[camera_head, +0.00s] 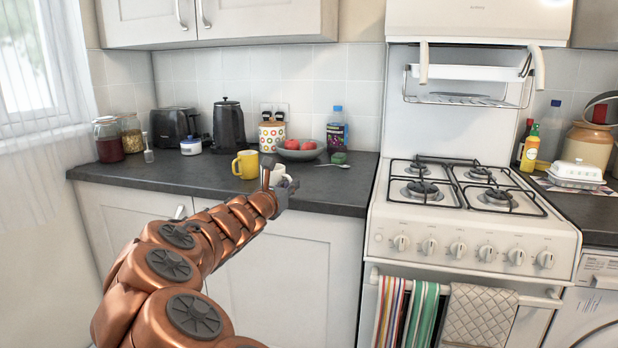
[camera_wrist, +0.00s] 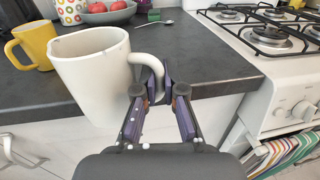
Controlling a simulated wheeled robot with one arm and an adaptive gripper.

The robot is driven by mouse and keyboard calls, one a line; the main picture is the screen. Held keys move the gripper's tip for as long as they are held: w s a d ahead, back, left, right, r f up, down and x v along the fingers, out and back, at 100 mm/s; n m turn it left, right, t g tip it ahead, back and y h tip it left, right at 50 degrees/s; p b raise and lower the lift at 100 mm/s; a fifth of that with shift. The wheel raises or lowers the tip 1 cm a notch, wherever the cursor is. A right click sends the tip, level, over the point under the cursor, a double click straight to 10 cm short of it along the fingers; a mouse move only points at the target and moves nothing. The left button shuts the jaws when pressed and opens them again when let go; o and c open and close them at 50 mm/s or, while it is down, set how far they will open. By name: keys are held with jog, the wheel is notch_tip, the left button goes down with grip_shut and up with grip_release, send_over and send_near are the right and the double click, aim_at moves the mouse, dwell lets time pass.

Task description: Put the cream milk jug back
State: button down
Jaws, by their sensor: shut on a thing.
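The cream milk jug (camera_wrist: 92,75) is large in the wrist view, upright, with its handle toward my gripper (camera_wrist: 162,92). My gripper is shut on the jug's handle. In the head view the jug (camera_head: 279,174) is small and partly hidden behind my gripper (camera_head: 281,186), at the front edge of the dark counter (camera_head: 330,190). The wrist view shows the jug in front of the counter edge, seemingly held clear of the surface; its exact height is hard to tell.
A yellow mug (camera_head: 246,164) stands just left of the jug. Behind are a bowl of red fruit (camera_head: 300,149), a spotted canister (camera_head: 271,136), a dark bottle (camera_head: 337,130) and a green sponge (camera_head: 339,158) near a spoon (camera_head: 333,166). The stove (camera_head: 460,200) is to the right.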

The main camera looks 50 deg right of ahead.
jog(key=s+d+r+g+p, duration=0.1)
jog(key=s+d+r, duration=0.3)
jog(key=shift+m, duration=0.3)
jog(key=w+d, duration=0.1)
jog(key=d, duration=0.3)
jog(key=w+d+f, duration=0.1)
jog(key=w+d, duration=0.1)
jog(key=d, duration=0.3)
jog(key=w+d, duration=0.2)
jog(key=d, duration=0.3)
jog(key=shift+w+d+f+p, duration=0.2)
jog(key=shift+w+f+p, duration=0.05)
jog(key=shift+f+p, duration=0.05)
jog(key=shift+f+b, duration=0.55)
jog(key=shift+f, duration=1.25)
jog(key=shift+f, duration=0.1)
jog(key=c, duration=1.3)
grip_release()
